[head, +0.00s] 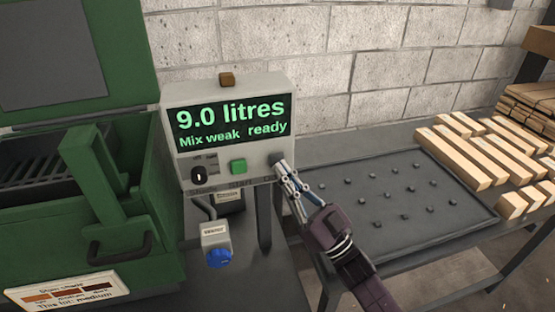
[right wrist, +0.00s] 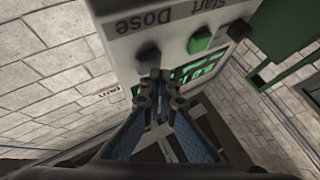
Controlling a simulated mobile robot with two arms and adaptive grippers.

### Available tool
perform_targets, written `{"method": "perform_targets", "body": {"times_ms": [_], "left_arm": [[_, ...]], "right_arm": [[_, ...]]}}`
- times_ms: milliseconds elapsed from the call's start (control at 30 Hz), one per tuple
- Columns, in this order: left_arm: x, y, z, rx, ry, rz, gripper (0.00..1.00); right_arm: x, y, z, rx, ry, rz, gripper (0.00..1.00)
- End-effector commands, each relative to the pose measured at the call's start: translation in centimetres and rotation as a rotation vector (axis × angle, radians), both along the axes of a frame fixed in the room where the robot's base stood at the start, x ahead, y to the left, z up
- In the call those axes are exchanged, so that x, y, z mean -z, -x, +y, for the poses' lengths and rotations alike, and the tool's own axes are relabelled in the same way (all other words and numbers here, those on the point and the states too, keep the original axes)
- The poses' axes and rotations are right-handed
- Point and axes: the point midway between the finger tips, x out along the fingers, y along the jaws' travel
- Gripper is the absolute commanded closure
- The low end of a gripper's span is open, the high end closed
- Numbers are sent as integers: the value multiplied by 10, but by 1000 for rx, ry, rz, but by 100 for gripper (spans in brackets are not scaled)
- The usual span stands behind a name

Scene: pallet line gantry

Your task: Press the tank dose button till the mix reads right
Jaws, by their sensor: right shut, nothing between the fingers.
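The control box (head: 235,178) has a lit display (head: 230,122) reading "9.0 litres", "Mix weak ready". In the right wrist view the dark dose button (right wrist: 149,55) sits beside its "Dose" label, with the green start button (right wrist: 200,41) next to it. In the head view the start button (head: 238,166) is clear, while the dose button is mostly behind my fingertips. My right gripper (head: 282,171) is shut and empty, its tips at the dose button. It also shows in the right wrist view (right wrist: 158,88). I cannot tell whether they touch. My left gripper is out of view.
A dark knob (head: 199,175) is left of the start button. A studded dark tray (head: 400,225) and timber pieces (head: 465,160) lie right.

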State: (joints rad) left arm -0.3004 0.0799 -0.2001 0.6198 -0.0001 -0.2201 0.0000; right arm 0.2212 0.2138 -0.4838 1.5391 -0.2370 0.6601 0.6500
Motion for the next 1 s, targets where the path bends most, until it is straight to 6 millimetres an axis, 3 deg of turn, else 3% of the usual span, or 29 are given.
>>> {"method": "perform_targets", "body": {"times_ms": [467, 1000], "left_arm": [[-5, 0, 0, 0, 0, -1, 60], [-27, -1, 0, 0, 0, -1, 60]], "right_arm": [[-1, 8, -3, -1, -1, 1, 100], [-1, 52, -17, -1, -1, 1, 100]]}}
